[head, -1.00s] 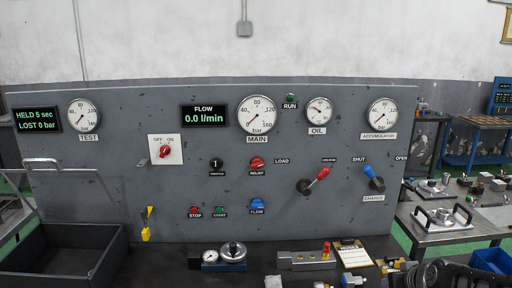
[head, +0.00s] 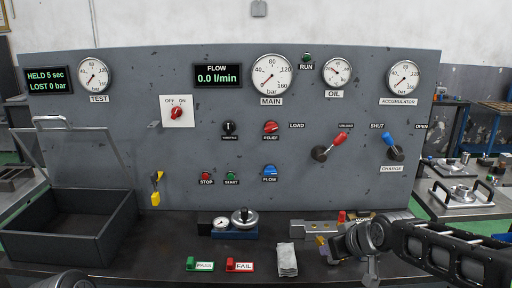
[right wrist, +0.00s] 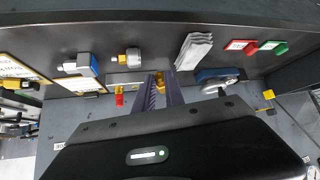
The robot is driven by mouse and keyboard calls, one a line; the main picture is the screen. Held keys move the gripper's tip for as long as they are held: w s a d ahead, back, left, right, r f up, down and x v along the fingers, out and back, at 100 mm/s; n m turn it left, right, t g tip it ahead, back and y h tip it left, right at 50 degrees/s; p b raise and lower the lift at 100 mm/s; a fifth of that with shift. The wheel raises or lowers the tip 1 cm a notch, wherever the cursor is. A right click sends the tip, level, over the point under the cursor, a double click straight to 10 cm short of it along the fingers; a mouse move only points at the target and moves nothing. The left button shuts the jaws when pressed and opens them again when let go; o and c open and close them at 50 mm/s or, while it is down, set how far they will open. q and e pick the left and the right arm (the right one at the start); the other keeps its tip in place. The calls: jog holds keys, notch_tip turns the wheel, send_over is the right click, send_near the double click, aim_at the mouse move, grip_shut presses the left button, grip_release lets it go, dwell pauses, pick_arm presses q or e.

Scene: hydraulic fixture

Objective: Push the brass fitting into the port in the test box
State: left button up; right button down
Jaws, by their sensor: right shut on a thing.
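The brass fitting (right wrist: 159,84) is small and yellow, and it sits between the fingertips of my right gripper (right wrist: 160,80) in the right wrist view. My right gripper (head: 327,248) is shut on it above the right part of the bench in the head view, where the fitting (head: 321,240) shows as a small yellow spot. The test box (head: 126,226) is a dark open-topped box at the left of the bench, with a clear framed lid (head: 65,148) standing open. Its port is not visible. My left gripper is not in view.
A blue unit with a gauge (head: 233,234), green PASS (head: 194,265) and red FAIL (head: 240,266) markers and a grey cloth (head: 287,260) lie between the gripper and the box. A grey block (head: 310,229) stands behind the gripper. The upright panel (head: 330,185) closes off the back.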

jog(key=shift+s+f+m+h, duration=1.3)
jog(key=shift+s+f+m, duration=0.4)
jog(key=shift+s+f, duration=0.3)
jog(key=shift+a, duration=0.1)
